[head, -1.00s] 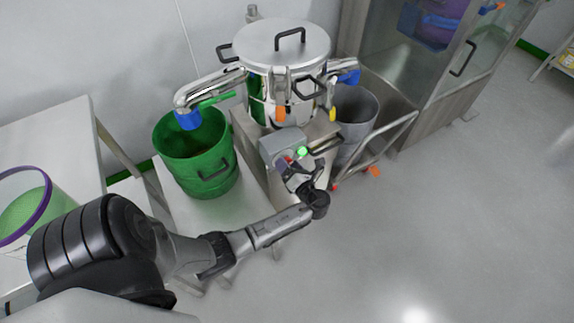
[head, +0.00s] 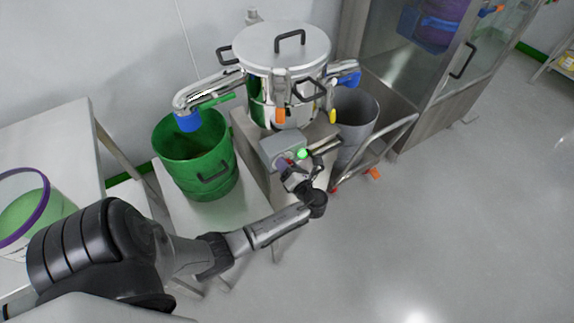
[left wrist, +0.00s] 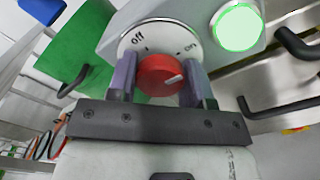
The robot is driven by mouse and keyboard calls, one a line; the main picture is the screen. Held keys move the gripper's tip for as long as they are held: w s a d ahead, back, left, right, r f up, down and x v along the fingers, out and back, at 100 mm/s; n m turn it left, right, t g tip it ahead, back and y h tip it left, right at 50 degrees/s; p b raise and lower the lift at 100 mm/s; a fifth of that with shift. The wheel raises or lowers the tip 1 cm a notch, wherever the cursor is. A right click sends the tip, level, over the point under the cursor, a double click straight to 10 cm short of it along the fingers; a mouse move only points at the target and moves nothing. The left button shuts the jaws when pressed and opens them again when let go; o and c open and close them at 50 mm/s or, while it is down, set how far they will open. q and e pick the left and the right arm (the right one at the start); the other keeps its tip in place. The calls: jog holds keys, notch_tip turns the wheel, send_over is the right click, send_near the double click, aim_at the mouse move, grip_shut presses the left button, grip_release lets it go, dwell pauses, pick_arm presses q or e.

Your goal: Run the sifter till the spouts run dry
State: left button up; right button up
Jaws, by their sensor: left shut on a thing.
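The steel sifter (head: 283,50) stands with its lid on, a spout on each side. The left spout (head: 205,90) has a blue end over a green bin (head: 205,180). The right spout's blue end (head: 349,78) is above a grey bin (head: 357,112). My left gripper (head: 294,171) is at the grey control box (head: 283,147). In the left wrist view my left gripper (left wrist: 160,92) is shut on a red knob (left wrist: 157,68), whose white mark points towards "On". A green lamp (left wrist: 238,27) glows beside it. I make out no flow at the spouts. My right gripper is out of view.
A white table (head: 60,135) at the left holds a purple-rimmed tub (head: 46,195). A glass-fronted cabinet (head: 400,85) stands behind at the right. A metal rail (head: 385,143) is beside the grey bin. The floor at the right is clear.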

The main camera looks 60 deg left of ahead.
pick_arm(q)
jog(key=shift+r+n+p, duration=0.2)
jog(key=shift+n+p, duration=0.3)
jog(key=shift+p, duration=0.25)
jog(key=shift+c, duration=0.2)
jog(key=shift+n+p, duration=0.7)
jog(key=shift+p, duration=0.1)
jog(key=shift+n+p, duration=0.7)
jog(key=shift+n, duration=0.2)
jog(key=n+p, duration=0.1)
jog(key=n, duration=0.1)
jog(key=shift+n, duration=0.4)
jog(key=n+p, duration=0.1)
jog(key=n, duration=0.1)
jog(key=shift+f+n, duration=0.1)
jog(key=shift+n, duration=0.3)
jog(key=n, duration=0.2)
jog(key=shift+n, duration=0.3)
jog(key=n, duration=0.3)
jog(key=shift+n, duration=1.2)
